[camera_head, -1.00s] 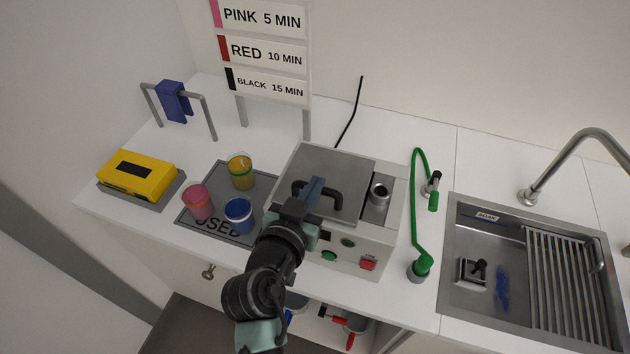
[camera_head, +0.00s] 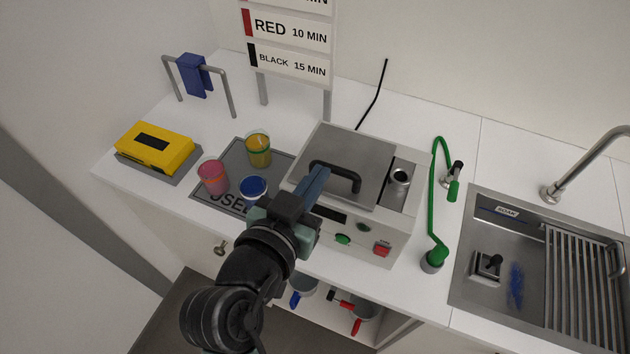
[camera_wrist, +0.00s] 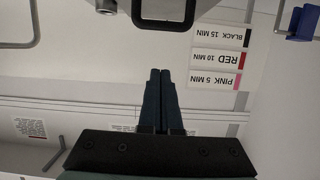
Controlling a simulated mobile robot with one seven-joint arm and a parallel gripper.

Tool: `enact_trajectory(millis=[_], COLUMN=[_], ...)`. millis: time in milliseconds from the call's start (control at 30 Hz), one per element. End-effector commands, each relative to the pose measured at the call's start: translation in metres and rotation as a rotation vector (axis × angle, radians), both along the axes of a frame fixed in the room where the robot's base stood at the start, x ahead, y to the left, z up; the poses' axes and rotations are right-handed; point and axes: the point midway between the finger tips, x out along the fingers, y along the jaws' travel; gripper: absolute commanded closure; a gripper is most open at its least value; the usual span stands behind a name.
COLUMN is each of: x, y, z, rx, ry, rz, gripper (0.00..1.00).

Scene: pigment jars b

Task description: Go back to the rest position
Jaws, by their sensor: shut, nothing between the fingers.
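My gripper (camera_head: 316,178) is shut and empty, in front of the grey-lidded machine (camera_head: 338,165), with its fingertips near the black lid handle in the head view. The lid is closed. In the wrist view my gripper (camera_wrist: 160,75) shows two dark fingers pressed together, with nothing between them. My arm comes up from the bottom of the head view and partly hides the machine's front and the edge of the grey mat. I cannot tell the exact gap between fingers and handle.
A pink jar (camera_head: 213,178), a yellow jar (camera_head: 258,150) and a blue jar (camera_head: 253,188) stand on the grey mat (camera_head: 232,157). A yellow box (camera_head: 155,148) lies left. A green hose (camera_head: 432,200) and a sink (camera_head: 470,215) are right.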

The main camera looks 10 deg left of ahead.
Motion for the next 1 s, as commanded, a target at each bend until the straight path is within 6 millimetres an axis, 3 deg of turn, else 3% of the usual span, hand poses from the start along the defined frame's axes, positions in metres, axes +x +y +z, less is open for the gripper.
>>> enact_trajectory(millis=[333, 467, 567, 733, 900, 1000], x=[-0.005, 0.009, 0.026, 0.035, 0.004, -0.022], y=[0.001, 0.002, 0.001, -0.007, -0.020, -0.026], z=[0.002, 0.031, 0.085, 0.215, 0.333, 0.382], rx=[0.001, 0.017, 0.035, 0.013, -0.067, -0.121], ry=[0.000, -0.062, -0.176, -0.469, -0.770, -0.910], rz=[-0.001, 0.028, 0.079, 0.183, 0.245, 0.263], gripper=[1.00, 1.00, 1.00, 1.00, 1.00, 1.00])
